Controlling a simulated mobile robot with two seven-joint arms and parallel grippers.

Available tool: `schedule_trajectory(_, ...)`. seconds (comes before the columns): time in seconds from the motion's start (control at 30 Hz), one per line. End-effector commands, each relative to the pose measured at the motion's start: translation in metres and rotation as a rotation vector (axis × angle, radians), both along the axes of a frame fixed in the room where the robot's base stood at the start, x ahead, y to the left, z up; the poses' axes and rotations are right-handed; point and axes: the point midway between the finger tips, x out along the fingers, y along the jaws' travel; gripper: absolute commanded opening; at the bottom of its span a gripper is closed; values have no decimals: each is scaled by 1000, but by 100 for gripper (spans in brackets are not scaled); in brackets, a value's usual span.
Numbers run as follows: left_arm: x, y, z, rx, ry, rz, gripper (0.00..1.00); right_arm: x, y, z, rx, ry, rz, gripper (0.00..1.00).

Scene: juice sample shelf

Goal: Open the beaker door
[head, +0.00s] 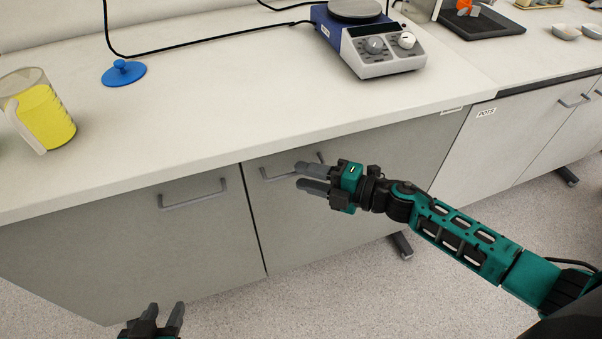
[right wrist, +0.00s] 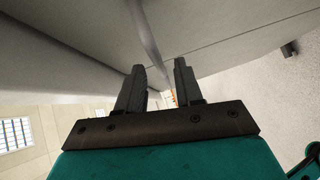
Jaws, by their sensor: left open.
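Two grey cabinet doors sit under the counter, both shut: a left door (head: 130,240) and a right door (head: 345,220). A small label (head: 452,111) above the right door is too small to read, so I cannot tell which is the beaker door. The left door has a bar handle (head: 193,200). The right door's handle (head: 270,176) is partly hidden behind my right gripper (head: 305,177). That gripper is open; in the right wrist view a grey bar (right wrist: 148,35) reaches toward the gap between its fingers. My left gripper (head: 164,312) is open and empty, low in front of the left door.
On the counter (head: 230,100) stand a yellow-filled jug (head: 45,118), a blue lid (head: 124,73) and a hotplate stirrer (head: 385,55). A cabinet labelled POTS (head: 486,112) is further right. The floor (head: 360,300) before the doors is clear.

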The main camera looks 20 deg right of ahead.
Motion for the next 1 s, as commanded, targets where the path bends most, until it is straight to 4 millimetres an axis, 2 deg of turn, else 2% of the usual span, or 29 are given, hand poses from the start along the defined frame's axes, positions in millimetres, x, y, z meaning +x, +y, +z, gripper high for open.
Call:
schedule_trajectory(0.2, 2, 0, 1, 0, -4, -1, 43, 12, 13, -2, 1, 0, 0, 36)
schedule_trajectory(0.5, 6, 0, 3, -1, -14, -1, 43, 12, 14, -3, 1, 1, 0, 35)
schedule_trajectory(0.87, 6, 0, 3, -1, -13, -1, 43, 12, 14, -3, 1, 1, 0, 0)
schedule_trajectory(1.0, 4, 0, 2, -1, -9, 0, 43, 12, 14, -3, 1, 1, 0, 0)
